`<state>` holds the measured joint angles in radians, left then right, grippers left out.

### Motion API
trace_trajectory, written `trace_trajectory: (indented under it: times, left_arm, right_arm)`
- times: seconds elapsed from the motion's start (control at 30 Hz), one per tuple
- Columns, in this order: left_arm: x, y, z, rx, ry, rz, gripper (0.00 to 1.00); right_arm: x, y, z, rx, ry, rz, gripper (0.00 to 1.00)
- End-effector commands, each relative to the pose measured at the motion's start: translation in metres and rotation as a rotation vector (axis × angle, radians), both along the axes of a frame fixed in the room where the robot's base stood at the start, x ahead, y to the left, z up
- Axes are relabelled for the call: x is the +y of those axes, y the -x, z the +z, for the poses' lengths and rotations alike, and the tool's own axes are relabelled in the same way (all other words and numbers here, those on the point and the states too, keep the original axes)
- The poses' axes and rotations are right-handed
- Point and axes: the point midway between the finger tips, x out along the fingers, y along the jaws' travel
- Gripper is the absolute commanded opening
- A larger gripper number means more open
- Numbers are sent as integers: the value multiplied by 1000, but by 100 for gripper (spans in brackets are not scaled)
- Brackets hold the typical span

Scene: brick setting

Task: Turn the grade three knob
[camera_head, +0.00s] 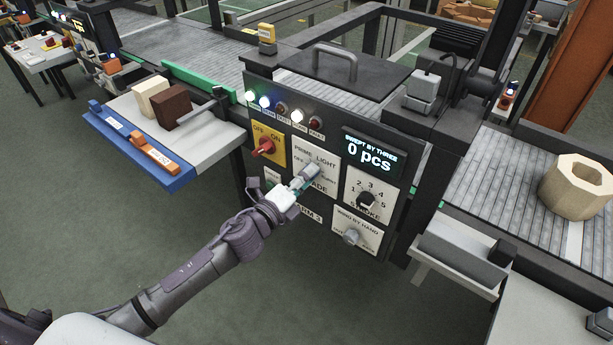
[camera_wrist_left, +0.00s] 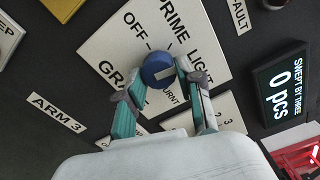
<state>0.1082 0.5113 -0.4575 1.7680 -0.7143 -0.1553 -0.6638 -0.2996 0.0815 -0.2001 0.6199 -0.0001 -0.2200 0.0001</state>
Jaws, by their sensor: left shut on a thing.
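The grade three knob (camera_wrist_left: 157,69) is a round blue knob with a pale pointer mark. It sits on a white plate (camera_wrist_left: 100,50) lettered OFF, PRIME, LIGHT and BURNT, with a partly hidden GRADE label. The ARM 3 label (camera_wrist_left: 56,112) is beside the plate. My left gripper (camera_wrist_left: 162,77) is shut on the knob, with one fingertip on each side of it. In the head view my left gripper (camera_head: 310,174) reaches the plate from below left and hides the knob. My right gripper is not in view.
The dark panel also carries a red switch (camera_head: 263,148) on a yellow plate, a black stroke knob (camera_head: 366,200), a grey hand knob (camera_head: 351,236) and a display (camera_head: 371,153) reading 0 pcs. A blue-edged tray (camera_head: 138,150) with blocks juts out at left.

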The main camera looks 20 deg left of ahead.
Motion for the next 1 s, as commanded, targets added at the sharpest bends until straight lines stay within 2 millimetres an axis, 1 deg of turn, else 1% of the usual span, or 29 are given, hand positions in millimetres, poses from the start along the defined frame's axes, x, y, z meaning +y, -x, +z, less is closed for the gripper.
trace_trajectory:
  times: [0.2, 0.4, 0.6, 1.0]
  left_arm:
    - [0, 0, -2, -50, -146, 0, 1]
    - [0, 0, -2, -81, -231, -1, 1]
    - [0, 1, -3, -97, -274, -2, 1]
    - [0, 1, -3, -100, -285, -2, 1]
  right_arm:
    - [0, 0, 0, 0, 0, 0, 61]
    - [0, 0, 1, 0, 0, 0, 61]
    - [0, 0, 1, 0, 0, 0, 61]
    - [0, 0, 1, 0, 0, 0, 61]
